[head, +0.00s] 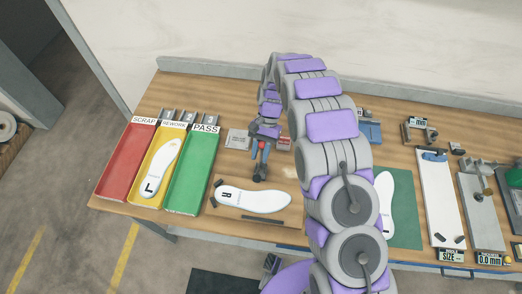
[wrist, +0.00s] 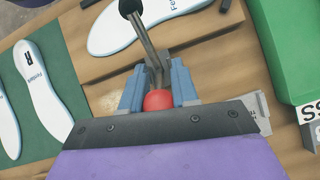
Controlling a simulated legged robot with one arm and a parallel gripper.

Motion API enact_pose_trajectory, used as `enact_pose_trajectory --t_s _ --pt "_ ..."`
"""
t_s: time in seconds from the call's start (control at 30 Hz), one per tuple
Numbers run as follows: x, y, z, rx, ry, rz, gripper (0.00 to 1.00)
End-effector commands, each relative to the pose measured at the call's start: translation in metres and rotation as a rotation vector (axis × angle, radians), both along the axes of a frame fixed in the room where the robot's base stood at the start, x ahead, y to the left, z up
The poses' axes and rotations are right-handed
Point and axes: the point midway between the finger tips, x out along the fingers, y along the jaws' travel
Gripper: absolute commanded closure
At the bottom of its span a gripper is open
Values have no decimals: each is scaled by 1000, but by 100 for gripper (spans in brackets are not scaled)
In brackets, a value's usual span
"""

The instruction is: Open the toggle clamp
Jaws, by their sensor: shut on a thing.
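The toggle clamp (head: 262,165) stands at the back edge of a wooden fixture board, with a metal arm and a dark round tip toward the front. In the wrist view its metal arm (wrist: 147,42) runs from the red knob (wrist: 158,100) up to the dark tip near a white insole (wrist: 150,22). My gripper (wrist: 157,86) is shut on the red knob, with one blue finger on each side. In the head view my gripper (head: 262,146) is above the back of the clamp. A white insole marked R (head: 252,199) lies in front of the clamp. I cannot tell whether the tip touches anything.
Red (head: 122,165), yellow (head: 180,188) and green (head: 192,178) trays stand at the left; the yellow one holds an insole marked L (head: 161,168). A green mat (head: 405,215) with an insole and measuring fixtures (head: 437,195) are at the right. My arm hides the table's middle.

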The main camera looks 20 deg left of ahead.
Motion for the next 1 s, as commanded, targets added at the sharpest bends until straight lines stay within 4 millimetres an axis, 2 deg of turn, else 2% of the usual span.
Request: enact_pose_trajectory --t_s 0.3,0.77,0.8,1.0 --pt "9 2 0 4 -9 -1 100" --pt "10 2 0 6 -10 -1 100" --pt "10 2 0 6 -10 -1 69" --pt "9 1 0 5 -7 0 50"
